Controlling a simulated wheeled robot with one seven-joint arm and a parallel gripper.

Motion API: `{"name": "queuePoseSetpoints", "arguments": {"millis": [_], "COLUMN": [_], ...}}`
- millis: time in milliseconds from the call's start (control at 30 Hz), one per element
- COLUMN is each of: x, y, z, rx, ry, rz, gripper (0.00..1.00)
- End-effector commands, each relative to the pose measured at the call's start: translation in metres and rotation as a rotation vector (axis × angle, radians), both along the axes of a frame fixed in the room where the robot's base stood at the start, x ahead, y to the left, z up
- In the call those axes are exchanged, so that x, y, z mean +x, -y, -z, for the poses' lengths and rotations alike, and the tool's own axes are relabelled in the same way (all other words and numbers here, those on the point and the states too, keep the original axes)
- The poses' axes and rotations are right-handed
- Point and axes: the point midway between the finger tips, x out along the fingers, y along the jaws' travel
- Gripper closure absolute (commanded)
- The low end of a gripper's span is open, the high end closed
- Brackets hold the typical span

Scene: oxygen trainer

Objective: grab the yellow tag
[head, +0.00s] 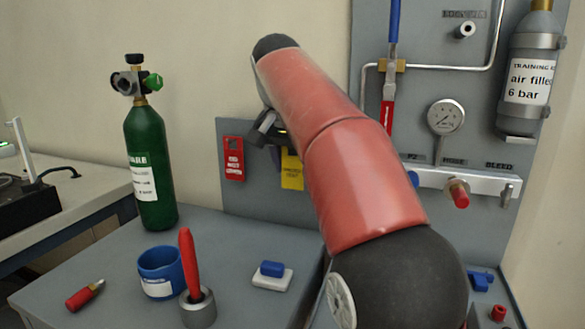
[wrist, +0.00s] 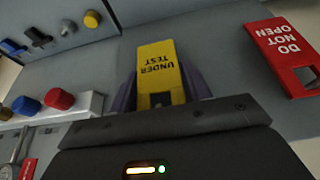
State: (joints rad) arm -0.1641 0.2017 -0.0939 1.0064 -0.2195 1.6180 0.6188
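The yellow tag (wrist: 158,65), printed "UNDER TEST", shows upside down in the middle of the wrist view. In the head view the yellow tag (head: 292,172) hangs on the grey panel, partly hidden by my arm. My gripper (wrist: 160,88) has its two dark fingers on either side of the tag, near the end with the slot. The fingers stand about a tag's width apart. I cannot tell whether they press on its edges. In the head view my gripper (head: 268,134) is at the panel, mostly behind my arm.
A red "DO NOT OPEN" tag (head: 234,158) hangs beside the yellow one. The panel (head: 420,90) carries a gauge (head: 446,117), valves and a small cylinder (head: 530,75).

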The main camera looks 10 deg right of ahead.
Motion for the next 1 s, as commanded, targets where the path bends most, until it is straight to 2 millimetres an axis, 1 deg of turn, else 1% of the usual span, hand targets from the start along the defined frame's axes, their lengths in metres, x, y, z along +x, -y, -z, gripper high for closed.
{"name": "queuePoseSetpoints", "arguments": {"millis": [33,200,533,733,767,867,1000], "x": [0.000,0.000,0.000,0.001,-0.003,-0.021,-0.049], "y": [0.000,0.000,0.000,0.000,-0.002,-0.014,-0.034], "z": [0.000,0.000,-0.002,-0.015,-0.016,-0.013,-0.013], "rx": [0.000,0.000,0.000,0.000,0.001,0.001,0.001], "ry": [0.000,0.000,0.000,0.001,0.002,0.001,0.001], "rz": [0.000,0.000,0.000,0.001,-0.001,-0.004,-0.007], "gripper": [0.59,0.80,0.80,0.80,0.80,0.80,0.80]}}
